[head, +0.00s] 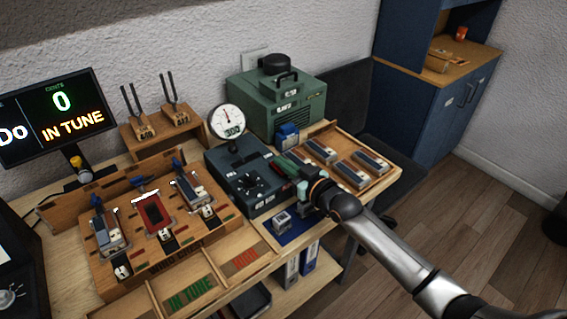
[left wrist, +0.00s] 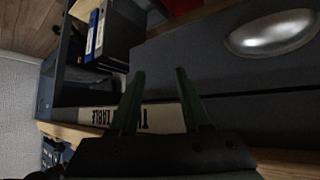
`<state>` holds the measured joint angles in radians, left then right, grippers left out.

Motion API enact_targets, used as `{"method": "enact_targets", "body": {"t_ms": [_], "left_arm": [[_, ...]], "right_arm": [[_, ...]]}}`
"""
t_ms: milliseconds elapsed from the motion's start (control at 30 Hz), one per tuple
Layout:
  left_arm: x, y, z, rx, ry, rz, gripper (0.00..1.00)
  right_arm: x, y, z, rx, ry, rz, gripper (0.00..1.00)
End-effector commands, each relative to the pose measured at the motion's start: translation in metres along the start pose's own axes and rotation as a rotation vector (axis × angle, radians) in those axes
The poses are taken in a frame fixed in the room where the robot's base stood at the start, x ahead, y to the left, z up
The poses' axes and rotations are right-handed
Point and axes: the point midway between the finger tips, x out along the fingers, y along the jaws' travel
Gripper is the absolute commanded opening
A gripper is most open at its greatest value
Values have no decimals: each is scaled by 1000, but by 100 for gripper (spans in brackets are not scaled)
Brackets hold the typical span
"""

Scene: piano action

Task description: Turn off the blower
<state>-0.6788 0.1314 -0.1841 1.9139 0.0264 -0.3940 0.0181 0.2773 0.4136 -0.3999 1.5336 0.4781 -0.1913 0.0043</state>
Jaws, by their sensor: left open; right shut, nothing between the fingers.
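The green box (head: 285,104), which looks like the blower, stands at the back of the bench against the wall, with a black round cap and a handle on top. Its label is too small to read surely. In front of it sits a dark control box (head: 238,182) with a knob on top and a round white gauge (head: 227,122) above it. My right gripper (head: 287,166) is shut and empty at the right side of the control box; whether it touches the box I cannot tell. My left gripper (left wrist: 158,100) is open and empty in the left wrist view.
A wooden rack (head: 150,262) with several key mechanisms stands at left, below a monitor (head: 60,119) reading "IN TUNE". A wooden tray (head: 385,183) with grey-topped blocks lies right of my right gripper. A blue mat (head: 292,238) lies in front. A blue cabinet (head: 425,120) stands behind.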

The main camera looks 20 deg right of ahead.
Motion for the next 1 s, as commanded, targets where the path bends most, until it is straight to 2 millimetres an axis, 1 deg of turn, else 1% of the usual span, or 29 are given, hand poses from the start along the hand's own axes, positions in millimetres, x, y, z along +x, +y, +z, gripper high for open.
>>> {"method": "enact_targets", "body": {"t_ms": [100, 167, 200, 300, 467, 567, 800, 833, 1000], "left_arm": [[1, 0, 1, 0, 0, 0, 48], [-4, 0, -4, 0, -1, 0, 48], [-2, 0, -2, 0, 1, 0, 48], [-1, 0, -2, 0, 2, 0, 48], [-4, 0, -5, 0, 2, 0, 48], [-10, 1, -11, 0, 1, 0, 48], [-31, 2, -34, 0, 1, 0, 48], [-27, 2, -31, 0, 3, 0, 48], [-27, 2, -29, 0, 0, 0, 48]], "right_arm": [[4, 1, 6, -2, 0, 1, 0], [5, 0, 1, -1, -1, 0, 0], [5, 0, 5, 0, -1, 0, 0], [5, 0, 5, 0, -1, 0, 0], [5, 0, 1, 0, 0, 0, 0], [5, 0, -9, 0, 0, 1, 0], [5, 1, -46, -1, 0, 3, 0], [-2, 1, -38, 0, -2, 3, 0], [-31, 1, -44, 2, -2, 3, 0]]}}
